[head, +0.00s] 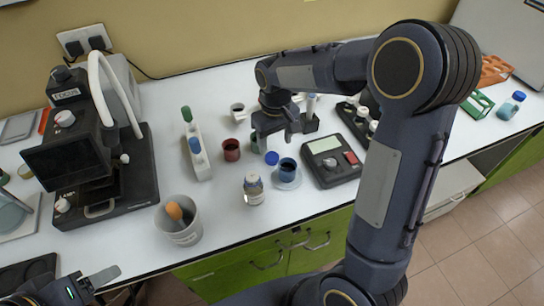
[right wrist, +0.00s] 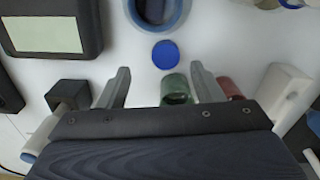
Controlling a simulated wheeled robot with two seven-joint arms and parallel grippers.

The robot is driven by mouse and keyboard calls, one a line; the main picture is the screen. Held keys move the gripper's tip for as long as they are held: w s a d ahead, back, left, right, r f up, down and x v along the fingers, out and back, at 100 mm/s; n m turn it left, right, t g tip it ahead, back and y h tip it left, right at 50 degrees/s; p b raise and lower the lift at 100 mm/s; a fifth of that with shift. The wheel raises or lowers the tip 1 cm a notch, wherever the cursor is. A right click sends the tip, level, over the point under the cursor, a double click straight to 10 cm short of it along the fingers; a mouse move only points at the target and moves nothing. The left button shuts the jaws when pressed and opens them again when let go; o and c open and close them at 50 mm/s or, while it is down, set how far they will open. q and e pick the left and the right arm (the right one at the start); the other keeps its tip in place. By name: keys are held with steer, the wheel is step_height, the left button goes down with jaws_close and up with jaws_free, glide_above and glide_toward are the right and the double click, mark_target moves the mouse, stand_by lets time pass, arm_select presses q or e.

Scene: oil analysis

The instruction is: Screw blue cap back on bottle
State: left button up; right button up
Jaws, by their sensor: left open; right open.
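The blue cap (head: 272,158) lies on the white table beside a saucer with a blue cup. In the right wrist view the blue cap (right wrist: 165,54) lies just ahead of the space between the fingertips. My right gripper (head: 273,141) points down over the table near the cap; its fingers (right wrist: 162,78) are apart with nothing gripped. A small labelled bottle (head: 254,190) stands upright nearer the front edge; its top is too small to read clearly. My left gripper (head: 92,288) is open and empty at the lower left, partly cut off.
The blue cup (head: 288,166) stands close right of the cap. A red cup (head: 231,150) and a green cup (right wrist: 176,88) are near the right gripper.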

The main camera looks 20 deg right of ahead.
mark_target(272, 156)
steer(key=f, duration=0.4)
steer(key=shift+a+p, duration=0.35)
steer(key=shift+a, duration=0.05)
steer(key=shift+f, duration=0.6)
steer(key=shift+c, duration=0.3)
steer(key=c, duration=1.1)
steer(key=shift+o, duration=0.2)
